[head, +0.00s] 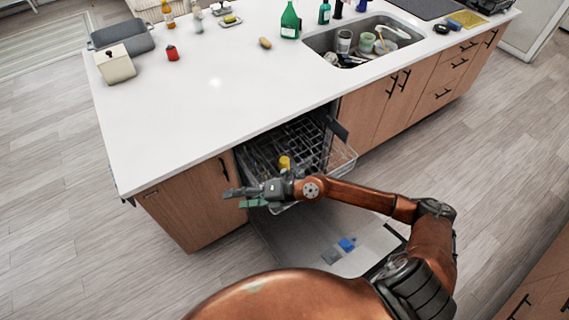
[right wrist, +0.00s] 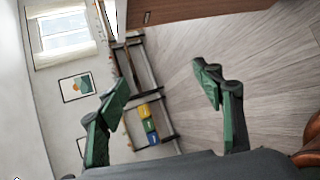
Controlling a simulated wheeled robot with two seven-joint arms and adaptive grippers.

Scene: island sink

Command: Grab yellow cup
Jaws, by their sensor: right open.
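The yellow cup (head: 285,162) stands in the wire rack of the pulled-out dishwasher (head: 292,140) under the island counter. Its lower part is hidden behind my right gripper and wrist. My right gripper (head: 232,198) is in front of the rack, to the left of and nearer than the cup, pointing left. In the right wrist view the two green fingers of the right gripper (right wrist: 160,90) are spread wide with nothing between them. The cup is not in the right wrist view. My left gripper is not in view.
The dishwasher door (head: 310,240) lies open below the rack, with a blue item (head: 347,244) on it. The white counter (head: 215,85) edge runs above the rack. The sink (head: 365,40) holds several dishes. Floor to the left is clear.

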